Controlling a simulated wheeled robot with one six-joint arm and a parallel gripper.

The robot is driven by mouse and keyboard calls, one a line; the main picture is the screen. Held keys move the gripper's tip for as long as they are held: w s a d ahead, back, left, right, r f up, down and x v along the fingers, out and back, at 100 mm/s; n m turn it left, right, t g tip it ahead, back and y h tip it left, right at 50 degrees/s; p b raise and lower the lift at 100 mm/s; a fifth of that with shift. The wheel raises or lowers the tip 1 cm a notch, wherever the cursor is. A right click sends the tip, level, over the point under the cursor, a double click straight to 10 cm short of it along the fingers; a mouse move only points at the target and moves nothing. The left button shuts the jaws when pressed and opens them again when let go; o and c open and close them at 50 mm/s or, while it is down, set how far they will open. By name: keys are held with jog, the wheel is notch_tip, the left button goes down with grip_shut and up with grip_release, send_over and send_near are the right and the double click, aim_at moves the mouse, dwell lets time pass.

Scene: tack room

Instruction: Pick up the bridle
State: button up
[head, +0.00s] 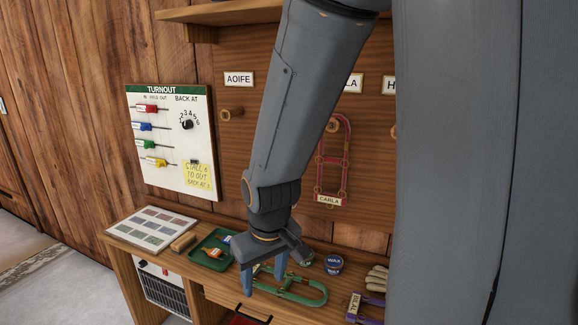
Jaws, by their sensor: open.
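A green bridle (318,299) lies on the wooden bench as a narrow loop, partly hidden by my gripper. My gripper (264,279) points down over the bench at the left end of this loop. Its two blue fingers are apart, and I see nothing held between them. I cannot tell whether they touch the bridle. A red bridle (321,158) hangs on the wall with a tag reading CARLA. A purple bridle (373,311) with a name tag lies at the bench's right, partly hidden by my arm.
A green tray (199,258) holding small items, a brown block (183,242) and a chart board (151,228) lie left of my gripper. A wax tin (333,265) and pale gloves (377,279) are to its right. The turnout board (172,140) hangs behind.

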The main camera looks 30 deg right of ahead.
jog(key=shift+w+d+r+n+t+h+b, duration=0.2)
jog(key=shift+w+d+r+n+t+h, duration=0.35)
jog(key=shift+w+d+r+n+t, duration=3.4)
jog(key=shift+w+d+n+t+h+b, duration=0.25)
jog(key=shift+w+d+n+t+h, duration=0.6)
jog(key=shift+w+d, duration=3.6)
jog(key=shift+w+d+r+n+t+h+b, duration=0.25)
jog(key=shift+w+d+r+n+t, duration=1.7)
jog(key=shift+w, duration=4.9)
jog(key=shift+a+n+t, duration=0.4)
jog(key=shift+n+t, duration=0.25)
jog(key=shift+t, duration=0.1)
jog(key=shift+r, duration=0.1)
grip_shut()
